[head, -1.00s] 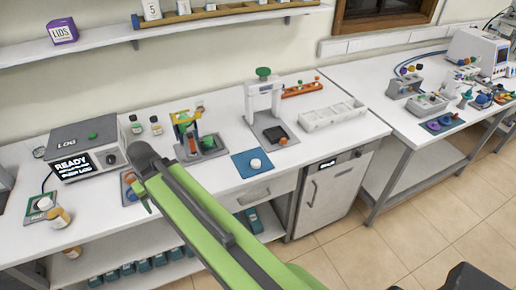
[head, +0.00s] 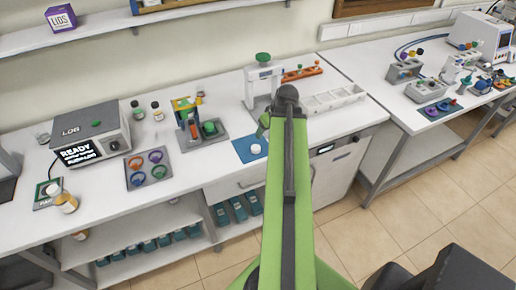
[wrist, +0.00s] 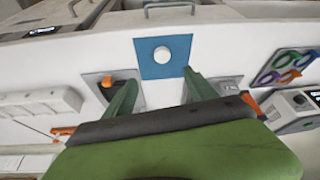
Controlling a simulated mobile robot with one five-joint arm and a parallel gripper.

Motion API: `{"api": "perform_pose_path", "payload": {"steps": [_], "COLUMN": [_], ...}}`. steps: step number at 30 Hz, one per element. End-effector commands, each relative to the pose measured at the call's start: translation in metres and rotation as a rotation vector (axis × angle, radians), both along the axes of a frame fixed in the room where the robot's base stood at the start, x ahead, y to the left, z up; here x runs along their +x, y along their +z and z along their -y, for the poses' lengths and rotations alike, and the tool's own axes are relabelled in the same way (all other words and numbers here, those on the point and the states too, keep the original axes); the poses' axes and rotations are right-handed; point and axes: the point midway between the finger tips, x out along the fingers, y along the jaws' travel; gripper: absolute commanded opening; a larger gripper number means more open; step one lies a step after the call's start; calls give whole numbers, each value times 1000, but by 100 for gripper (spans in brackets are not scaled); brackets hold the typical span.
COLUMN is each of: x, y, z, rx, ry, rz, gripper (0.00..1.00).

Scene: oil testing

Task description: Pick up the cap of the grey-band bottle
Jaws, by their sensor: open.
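A small white round piece (head: 255,149) that looks like a cap sits on the blue mat (head: 243,155) at the bench's front. It also shows in the wrist view (wrist: 161,54) on the same blue mat (wrist: 148,69). I cannot tell whether it belongs to the grey-band bottle. My gripper (wrist: 160,76) is open and empty, its two green fingers apart, just short of the white piece and touching nothing I can see. In the head view my arm hides most of the gripper.
A white press-like stand (head: 262,80) rises behind the mat. A white rack (head: 333,99) is to the right, and a grey tray with coloured rings (head: 150,170) to the left. Two small bottles stand by the LOG box (head: 91,134).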

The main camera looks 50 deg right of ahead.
Motion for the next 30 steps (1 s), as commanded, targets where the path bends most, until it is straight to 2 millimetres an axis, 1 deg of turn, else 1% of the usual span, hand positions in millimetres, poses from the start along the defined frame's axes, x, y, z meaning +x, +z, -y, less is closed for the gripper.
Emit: {"api": "perform_pose_path", "payload": {"steps": [2, 5, 15, 19, 21, 27, 30], "x": [2, 6, 33, 43, 47, 49, 53], "y": [-4, -16, -87, -110, -116, -115, -127], "z": [0, 1, 6, 8, 9, 8, 9], "rx": [0, 1, 1, 0, 1, 1, 1], "ry": [1, 1, 1, 2, 1, 1, 1], "rz": [0, -1, -1, -1, -1, -1, -1], "gripper": [66, 66, 66, 66, 66, 66, 66]}}
